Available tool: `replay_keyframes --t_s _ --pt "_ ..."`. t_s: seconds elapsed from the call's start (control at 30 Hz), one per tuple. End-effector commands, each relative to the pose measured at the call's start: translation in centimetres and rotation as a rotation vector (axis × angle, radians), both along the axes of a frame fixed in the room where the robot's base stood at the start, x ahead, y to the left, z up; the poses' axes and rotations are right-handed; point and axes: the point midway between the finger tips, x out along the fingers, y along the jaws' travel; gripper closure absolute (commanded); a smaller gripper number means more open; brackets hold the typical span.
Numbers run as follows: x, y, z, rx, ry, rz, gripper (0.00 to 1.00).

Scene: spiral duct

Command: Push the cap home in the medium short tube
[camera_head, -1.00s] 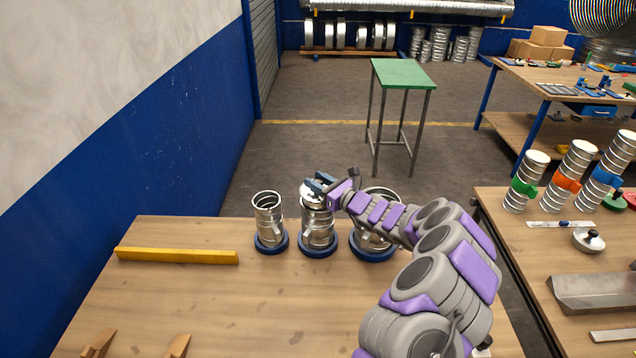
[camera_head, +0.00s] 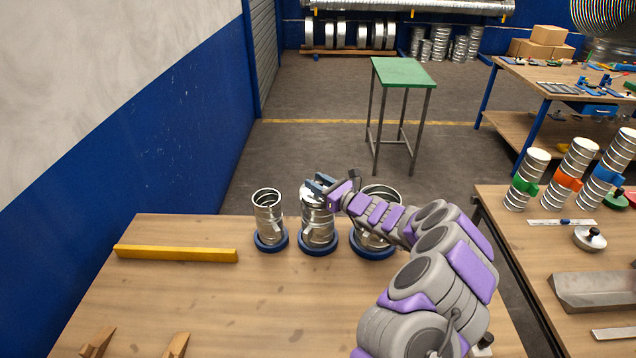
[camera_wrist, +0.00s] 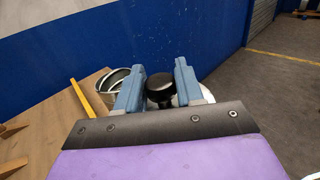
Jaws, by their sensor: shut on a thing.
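Three short metal tubes stand upright in blue ring bases on the wooden bench. The medium short tube (camera_head: 318,228) is the middle one. The cap (camera_head: 307,197) is at its top opening. In the wrist view the cap's black knob (camera_wrist: 160,88) sits between my blue fingers, with a little of its pale disc (camera_wrist: 181,100) showing behind. My gripper (camera_head: 318,184) is over the middle tube and shut on the cap's knob; it also shows in the wrist view (camera_wrist: 158,85). My fingers hide much of the cap, so I cannot tell how deep it sits.
The narrow open tube (camera_head: 268,217) stands close on the left, and the wide open tube (camera_head: 374,242) close on the right, partly behind my arm. A yellow bar (camera_head: 177,254) lies on the left. The front middle of the bench (camera_head: 250,310) is clear.

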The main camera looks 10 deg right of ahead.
Motion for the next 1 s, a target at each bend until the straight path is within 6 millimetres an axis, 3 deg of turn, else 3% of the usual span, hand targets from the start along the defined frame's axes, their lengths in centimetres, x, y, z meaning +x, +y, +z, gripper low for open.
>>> replay_keyframes --t_s 0.83,0.87,1.0 --pt "0.0 0.0 -2.1 -0.001 0.002 0.0 0.99" --pt "0.0 0.0 -2.1 -0.001 0.002 0.0 0.62" --pt "0.0 0.0 -2.0 -0.001 0.001 0.0 0.49"
